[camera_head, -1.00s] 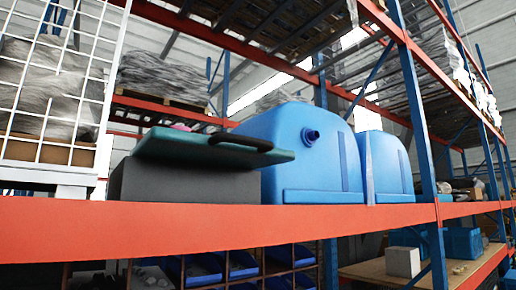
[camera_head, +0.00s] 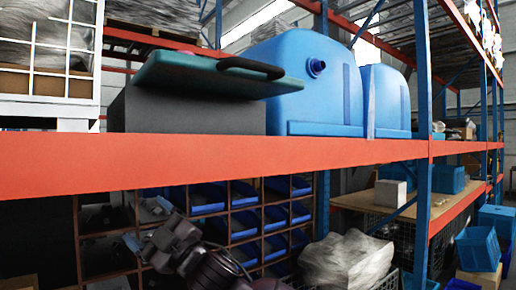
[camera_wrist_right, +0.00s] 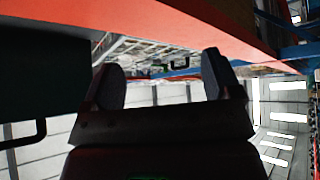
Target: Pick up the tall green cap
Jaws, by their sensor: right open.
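I cannot make out a tall green cap in either view. Two blue tanks stand on the shelf, a near one (camera_head: 290,85) with a dark blue spout (camera_head: 317,67) and a farther one (camera_head: 386,98). My right gripper (camera_head: 160,240) is low in the head view, below the red beam and in front of the bins. In the wrist view my right gripper (camera_wrist_right: 163,78) has its two dark fingers spread apart, with nothing between them. My left gripper is out of view.
A red shelf beam (camera_head: 230,160) runs across, above my right gripper. A teal lid (camera_head: 205,76) with a black handle lies tilted on a dark grey box (camera_head: 190,112). Blue bins (camera_head: 243,222) fill a rack below. A blue post (camera_head: 424,130) stands at right.

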